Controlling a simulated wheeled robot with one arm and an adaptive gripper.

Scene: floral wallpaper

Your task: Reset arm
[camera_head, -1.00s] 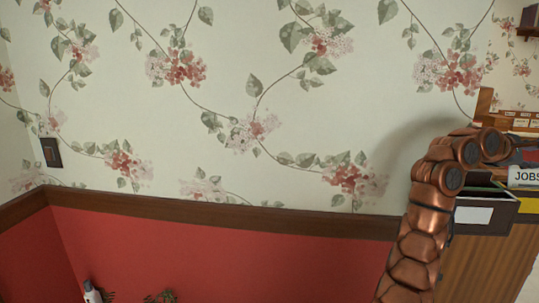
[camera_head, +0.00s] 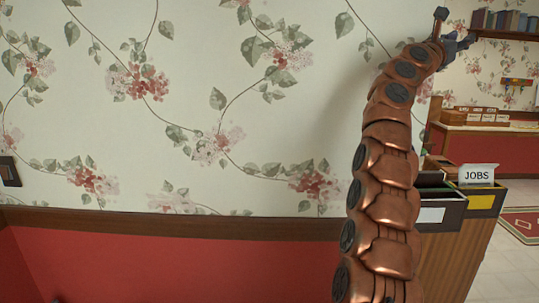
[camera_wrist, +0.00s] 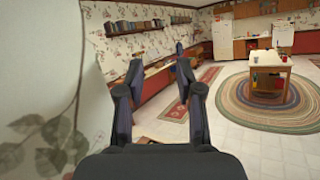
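My copper-coloured arm rises in front of the wall on the right side of the head view. My dark gripper (camera_head: 452,38) is at its top end, small and near the bookshelf in the picture. In the wrist view, the two dark fingers of my gripper (camera_wrist: 158,70) stand apart with nothing between them. The gripper points out over the room, with the floral wall (camera_wrist: 45,80) close on the left.
A wooden stand with compartments (camera_head: 455,255) and a JOBS sign (camera_head: 477,174) is beside my arm. A shelf of books (camera_head: 505,33) is behind. The wrist view shows a small table (camera_wrist: 265,75) on a round rug (camera_wrist: 235,108) and open tiled floor.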

